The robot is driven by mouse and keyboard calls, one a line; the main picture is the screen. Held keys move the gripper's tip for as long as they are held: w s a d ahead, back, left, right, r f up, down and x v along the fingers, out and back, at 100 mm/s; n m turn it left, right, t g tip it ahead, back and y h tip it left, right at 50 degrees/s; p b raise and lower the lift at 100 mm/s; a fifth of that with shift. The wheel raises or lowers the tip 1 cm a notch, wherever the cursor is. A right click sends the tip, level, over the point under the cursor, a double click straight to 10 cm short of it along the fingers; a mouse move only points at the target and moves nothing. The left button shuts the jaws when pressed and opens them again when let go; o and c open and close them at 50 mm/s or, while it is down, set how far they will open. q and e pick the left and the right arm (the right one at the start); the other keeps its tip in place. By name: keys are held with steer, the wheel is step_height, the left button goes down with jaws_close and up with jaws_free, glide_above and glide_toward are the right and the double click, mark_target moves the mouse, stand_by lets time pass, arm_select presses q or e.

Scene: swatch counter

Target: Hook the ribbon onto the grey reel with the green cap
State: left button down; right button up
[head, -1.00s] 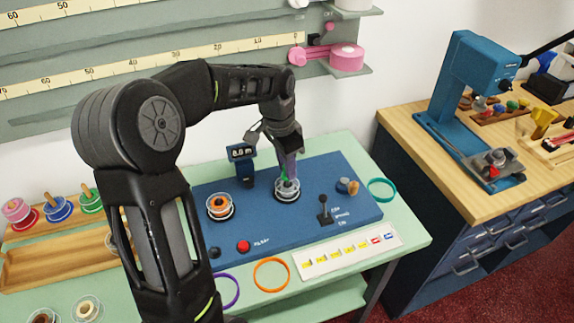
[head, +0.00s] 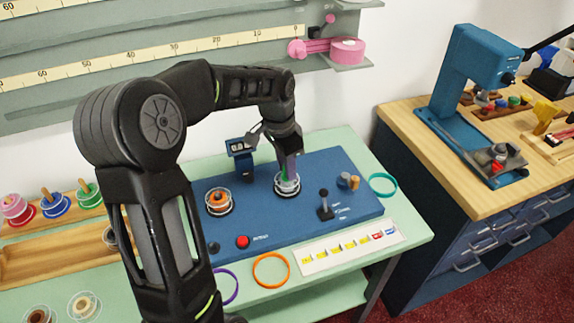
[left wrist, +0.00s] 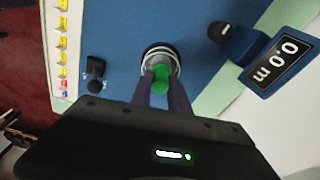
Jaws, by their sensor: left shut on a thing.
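The grey reel (head: 287,186) sits on the blue board, on the right one of two round seats. Its green cap (left wrist: 161,80) shows between my fingers in the left wrist view. My left gripper (head: 287,174) reaches down onto the reel from above, shut on the green cap, with one finger on each side. The fingers hide part of the reel. A pink ribbon (head: 318,50) appears to run from a pink roll (head: 347,50) on the wall shelf to a pink piece at its left. My right gripper is not in view.
A reel with an orange centre (head: 219,201) sits on the board's left seat. A small display (left wrist: 284,62) reads 0.0 m. A black lever (head: 325,205) and red button (head: 242,242) stand on the blue board (head: 285,225). Orange (head: 271,270), purple and teal rings lie nearby.

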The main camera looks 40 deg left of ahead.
arm_select(q)
steer(key=shift+f, duration=0.1)
steer(key=c, duration=1.2)
jaws_free()
steer(key=shift+o, duration=0.2)
step_height(320, 180, up, 7)
steer(key=p, duration=0.5)
